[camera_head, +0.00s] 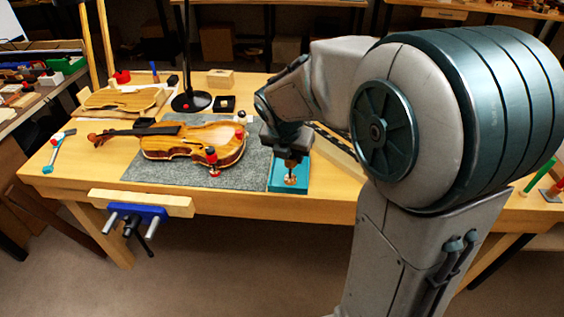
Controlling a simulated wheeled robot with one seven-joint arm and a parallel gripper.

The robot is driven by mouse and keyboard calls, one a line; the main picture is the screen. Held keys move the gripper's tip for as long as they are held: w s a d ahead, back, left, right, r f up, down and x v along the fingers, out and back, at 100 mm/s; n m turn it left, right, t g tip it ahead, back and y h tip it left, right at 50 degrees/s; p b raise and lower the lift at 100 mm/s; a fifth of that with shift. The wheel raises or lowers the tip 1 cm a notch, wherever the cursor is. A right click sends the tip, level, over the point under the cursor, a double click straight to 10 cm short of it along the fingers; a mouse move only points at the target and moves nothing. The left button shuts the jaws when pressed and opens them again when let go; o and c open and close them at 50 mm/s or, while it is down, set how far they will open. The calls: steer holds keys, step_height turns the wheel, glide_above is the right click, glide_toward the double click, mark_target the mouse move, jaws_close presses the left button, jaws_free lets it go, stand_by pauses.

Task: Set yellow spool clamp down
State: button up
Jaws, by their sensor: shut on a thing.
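My gripper (290,163) points down over the teal tray at the right end of the grey mat. It is shut on a small spool clamp (290,180), whose lower part shows below the fingers, over or inside the tray. Its upper part is hidden by the fingers, so I cannot make out its yellow colour. I cannot tell whether it touches the tray floor. The teal tray (273,185) stands near the bench's front edge. A violin (190,142) lies on the grey mat (250,172), left of my gripper.
A red-topped clamp (212,158) stands at the violin's near edge. A white-topped clamp (241,117) and a red one (239,132) are at its right end. A black lamp base (191,102) stands behind. A blue vise (138,213) juts from the bench front.

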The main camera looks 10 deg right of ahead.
steer(key=shift+w+a+f, duration=0.25)
steer(key=shift+w+f, duration=1.05)
steer(key=shift+f, duration=0.15)
steer(key=shift+w+a+f, duration=0.2)
steer(key=shift+w+f, duration=1.05)
steer(key=shift+f, duration=0.2)
steer(key=shift+w+a+f, duration=0.25)
steer(key=shift+w+f, duration=1.05)
steer(key=shift+f, duration=0.15)
steer(key=shift+f, duration=0.15)
steer(key=o, duration=1)
